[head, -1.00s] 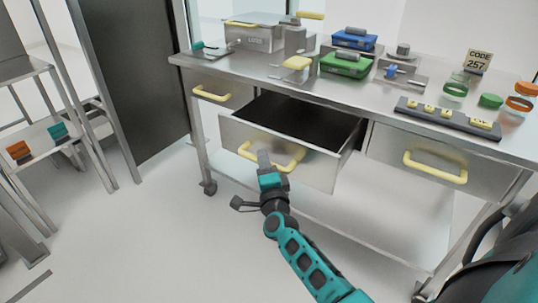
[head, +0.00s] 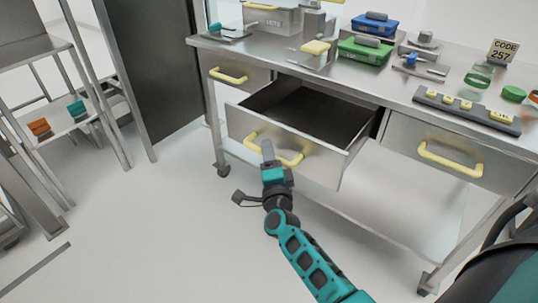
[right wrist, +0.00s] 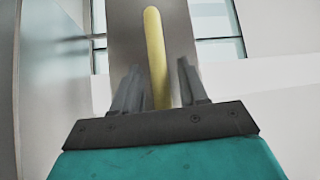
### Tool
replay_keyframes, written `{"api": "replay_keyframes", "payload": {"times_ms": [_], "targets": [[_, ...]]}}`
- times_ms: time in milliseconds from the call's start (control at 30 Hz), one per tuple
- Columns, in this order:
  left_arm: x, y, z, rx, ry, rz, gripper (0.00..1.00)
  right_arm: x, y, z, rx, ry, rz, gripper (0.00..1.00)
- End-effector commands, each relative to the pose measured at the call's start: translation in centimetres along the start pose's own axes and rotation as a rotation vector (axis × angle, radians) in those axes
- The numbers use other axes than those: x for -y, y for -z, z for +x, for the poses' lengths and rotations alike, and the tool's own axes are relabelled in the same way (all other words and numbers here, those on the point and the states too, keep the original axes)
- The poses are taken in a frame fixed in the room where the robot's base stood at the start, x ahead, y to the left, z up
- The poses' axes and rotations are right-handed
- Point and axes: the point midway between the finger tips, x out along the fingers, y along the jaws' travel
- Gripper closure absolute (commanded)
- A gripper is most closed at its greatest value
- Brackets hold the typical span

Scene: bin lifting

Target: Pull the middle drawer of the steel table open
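The steel table (head: 345,62) has a row of drawers with yellow handles. The middle drawer (head: 322,163) is pulled well out, and its dark, empty-looking inside shows. My right gripper (head: 267,152) is at this drawer's yellow handle (head: 291,160), left of the handle's middle. In the right wrist view the handle (right wrist: 154,50) runs between the two fingers of my right gripper (right wrist: 159,75). The fingers stand apart, with a narrow gap visible on each side of the handle. My left gripper is not in view.
The left drawer (head: 248,88) and right drawer (head: 465,150) are shut. On the tabletop are a blue case (head: 375,25), a green case (head: 362,50), a keypad bar (head: 466,109) and jars. A shelf rack (head: 68,125) stands at the left. The floor before the table is clear.

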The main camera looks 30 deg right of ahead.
Motion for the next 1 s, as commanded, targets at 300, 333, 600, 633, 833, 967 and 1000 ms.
{"api": "replay_keyframes", "payload": {"times_ms": [300,333,600,633,833,967,1000], "targets": [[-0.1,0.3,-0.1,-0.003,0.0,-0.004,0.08,0.0,0.0,-0.5,0.0,-0.001,-0.001,0.57],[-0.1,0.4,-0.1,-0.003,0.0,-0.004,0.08,0.0,0.0,-0.8,0.001,-0.001,-0.001,0.57],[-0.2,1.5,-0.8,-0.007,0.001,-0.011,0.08,0.1,0.0,-6.1,0.001,-0.005,-0.001,0.57],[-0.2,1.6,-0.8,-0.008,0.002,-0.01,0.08,0.0,0.0,-6.8,0.002,-0.006,-0.001,0.57],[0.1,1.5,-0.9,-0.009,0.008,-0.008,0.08,0.1,0.0,-10.7,0.001,-0.003,0.0,0.57],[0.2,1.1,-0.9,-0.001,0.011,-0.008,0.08,0.0,0.0,-12.2,0.0,-0.001,0.0,0.57],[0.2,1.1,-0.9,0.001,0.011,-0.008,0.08,0.0,0.0,-12.5,0.0,-0.001,0.0,0.57]]}}
